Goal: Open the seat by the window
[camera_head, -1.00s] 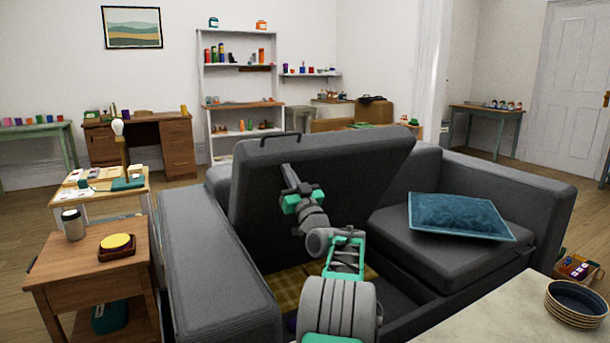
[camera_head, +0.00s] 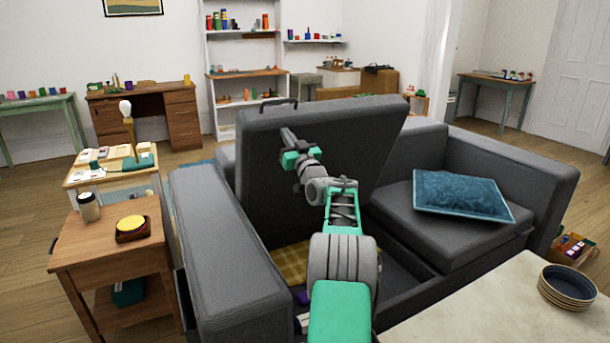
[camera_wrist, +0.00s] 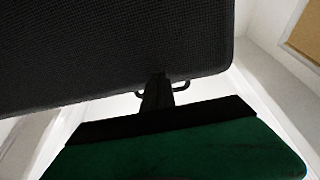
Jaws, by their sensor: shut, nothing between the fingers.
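The left seat (camera_head: 345,135) of the dark grey sofa is tilted up steeply, with a black handle (camera_head: 279,103) on its top edge. Below it the storage space is open, and a yellow checked cloth (camera_head: 290,265) shows inside. My gripper (camera_head: 287,135) is at the underside of the raised seat, below the handle; whether it touches is hard to tell. In the wrist view my shut gripper (camera_wrist: 158,85) points at the edge of the dark seat panel (camera_wrist: 110,45), and part of the handle (camera_wrist: 182,86) shows behind it.
A blue cushion (camera_head: 462,195) lies on the closed right seat. A wooden side table (camera_head: 85,245) with a cup and a yellow-topped item stands left of the sofa. A pale counter (camera_head: 480,310) with dark plates (camera_head: 567,285) is at the front right.

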